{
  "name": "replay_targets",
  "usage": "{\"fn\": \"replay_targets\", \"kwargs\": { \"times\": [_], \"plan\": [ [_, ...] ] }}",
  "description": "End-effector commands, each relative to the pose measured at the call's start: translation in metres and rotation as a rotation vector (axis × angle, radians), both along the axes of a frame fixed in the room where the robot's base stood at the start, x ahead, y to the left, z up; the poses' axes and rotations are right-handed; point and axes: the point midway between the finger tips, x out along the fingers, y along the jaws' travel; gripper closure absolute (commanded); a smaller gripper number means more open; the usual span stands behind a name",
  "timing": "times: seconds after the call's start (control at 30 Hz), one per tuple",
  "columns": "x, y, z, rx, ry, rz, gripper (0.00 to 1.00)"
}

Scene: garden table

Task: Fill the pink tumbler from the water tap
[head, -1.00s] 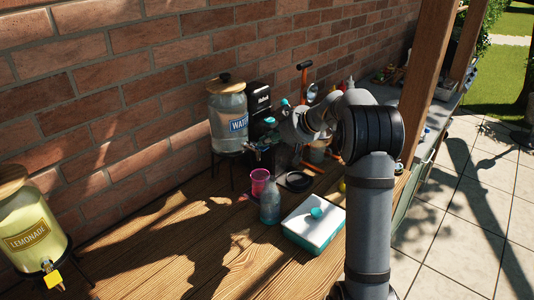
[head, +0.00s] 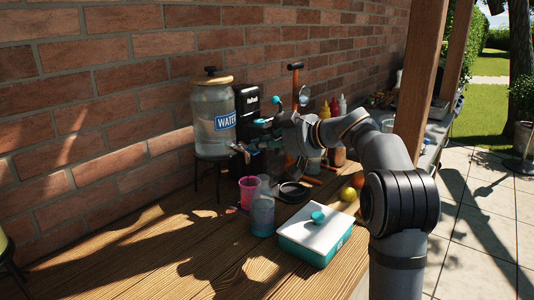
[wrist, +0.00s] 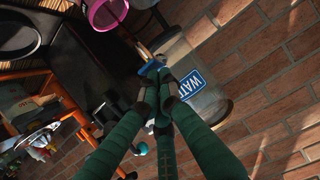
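The pink tumbler (head: 248,192) stands upright on the table, below and slightly right of the tap area of the water dispenser (head: 211,108). In the wrist view, its pink rim (wrist: 104,14) is at the top edge. Whether it holds water cannot be seen. My gripper (head: 243,150) is at the front of the dispenser, above the tumbler. In the wrist view, its green fingers converge with their dark tips (wrist: 159,92) together, right at the blue tap part (wrist: 151,67). The tips look shut, with nothing clearly held. They hide part of the tap.
A black machine (head: 256,112) stands right of the dispenser.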

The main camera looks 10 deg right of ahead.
Motion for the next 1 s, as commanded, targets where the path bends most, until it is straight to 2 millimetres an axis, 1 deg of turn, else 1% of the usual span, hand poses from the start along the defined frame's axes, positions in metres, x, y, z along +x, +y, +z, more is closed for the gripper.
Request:
{"fn": "replay_targets", "kwargs": {
  "times": [0.03, 0.1, 1.0],
  "plan": [
    [-0.0011, 0.0064, -0.0085, 0.006, -0.01, 0.01, 1.0],
    [-0.0009, 0.0054, 0.0001, 0.005, -0.007, 0.008, 1.0],
    [-0.0007, 0.0051, -0.0008, 0.005, -0.005, 0.008, 1.0]
  ]
}}
